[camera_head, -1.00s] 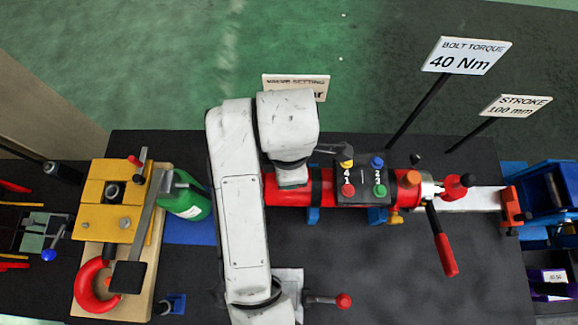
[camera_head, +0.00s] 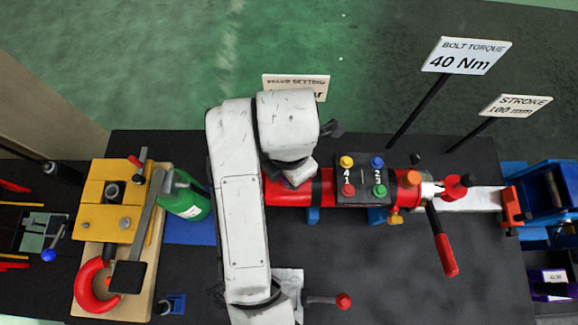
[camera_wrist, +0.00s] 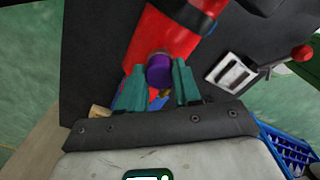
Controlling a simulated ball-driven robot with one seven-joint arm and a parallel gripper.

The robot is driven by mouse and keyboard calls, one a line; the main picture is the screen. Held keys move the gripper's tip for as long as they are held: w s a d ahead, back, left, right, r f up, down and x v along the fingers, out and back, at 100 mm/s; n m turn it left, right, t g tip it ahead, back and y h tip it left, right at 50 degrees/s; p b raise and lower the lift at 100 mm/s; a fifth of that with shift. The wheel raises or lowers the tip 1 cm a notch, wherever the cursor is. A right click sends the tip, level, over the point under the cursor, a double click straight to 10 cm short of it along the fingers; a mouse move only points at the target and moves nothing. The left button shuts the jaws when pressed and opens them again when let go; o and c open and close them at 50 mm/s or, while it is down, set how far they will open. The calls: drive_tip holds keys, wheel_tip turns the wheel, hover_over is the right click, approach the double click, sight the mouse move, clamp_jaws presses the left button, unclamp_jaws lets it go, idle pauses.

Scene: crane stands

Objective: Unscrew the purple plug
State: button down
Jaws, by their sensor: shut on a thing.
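The purple plug (camera_wrist: 159,76) shows in the wrist view as a short round piece at the red cylinder (camera_wrist: 168,38). My gripper (camera_wrist: 159,66) has one teal finger on each side of the plug and is shut on it. Whether the plug's thread is still engaged cannot be seen. In the head view my arm hides both the plug and the fingers. The red cylinder (camera_head: 323,188) lies across the bench there, its left part under my wrist.
A black block with coloured knobs (camera_head: 361,190) sits on the cylinder, right of my wrist. A green bottle (camera_head: 187,203) and a yellow vise-like fixture (camera_head: 108,200) stand left. A red-ended lever (camera_head: 343,300) lies in front. Signs (camera_head: 467,55) stand behind. Bench at front right is clear.

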drive_tip(key=n, duration=0.5)
idle(0.3)
drive_tip(key=c, duration=0.7)
unclamp_jaws()
drive_tip(key=shift+c, duration=0.8)
